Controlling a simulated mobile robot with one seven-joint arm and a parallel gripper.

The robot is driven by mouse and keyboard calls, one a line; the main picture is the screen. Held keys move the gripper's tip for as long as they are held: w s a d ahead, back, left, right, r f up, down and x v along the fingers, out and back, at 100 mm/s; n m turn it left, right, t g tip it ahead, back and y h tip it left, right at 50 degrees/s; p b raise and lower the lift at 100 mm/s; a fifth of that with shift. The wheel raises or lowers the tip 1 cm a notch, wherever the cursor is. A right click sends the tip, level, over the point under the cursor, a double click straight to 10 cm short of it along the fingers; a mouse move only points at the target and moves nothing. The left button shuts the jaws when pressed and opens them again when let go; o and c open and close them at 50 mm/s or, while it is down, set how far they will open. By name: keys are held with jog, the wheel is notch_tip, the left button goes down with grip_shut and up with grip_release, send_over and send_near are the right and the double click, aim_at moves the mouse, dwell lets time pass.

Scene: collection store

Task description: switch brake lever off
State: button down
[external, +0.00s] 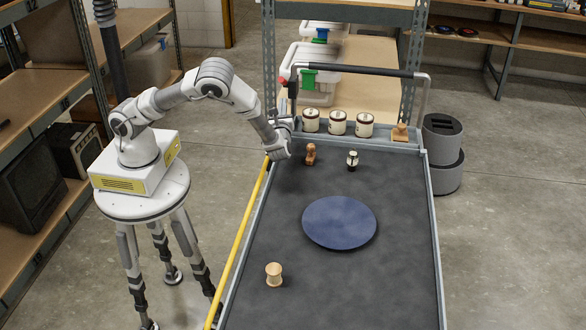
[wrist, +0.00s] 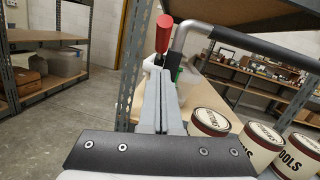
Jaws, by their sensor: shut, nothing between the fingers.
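The brake lever (wrist: 164,33) has a red grip and stands roughly upright beside the cart's push handle (wrist: 250,43) in the wrist view. In the external view the red tip of the brake lever (external: 283,81) shows at the left end of the cart's handle. My gripper (wrist: 162,75) is shut and empty. Its fingers point at the lever's lower part in the wrist view and hide its base. In the external view my gripper (external: 287,124) is at the cart's far left corner, below the lever. I cannot tell whether it touches the lever.
Three cream tins (external: 337,123) stand in the cart's end tray, close right of my gripper. A wooden stamp (external: 310,154), a small black-and-white object (external: 352,160), a blue disc (external: 339,222) and a wooden spool (external: 274,274) are on the cart top (external: 390,285). Shelving stands behind.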

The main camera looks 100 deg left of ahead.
aim_at(283, 84)
jog(key=a+r, duration=0.1)
jog(key=s+a+r, duration=0.1)
jog(key=a+r, duration=0.1)
jog(key=shift+a+r, duration=0.15)
jog(key=shift+r, duration=0.05)
dwell(0.3)
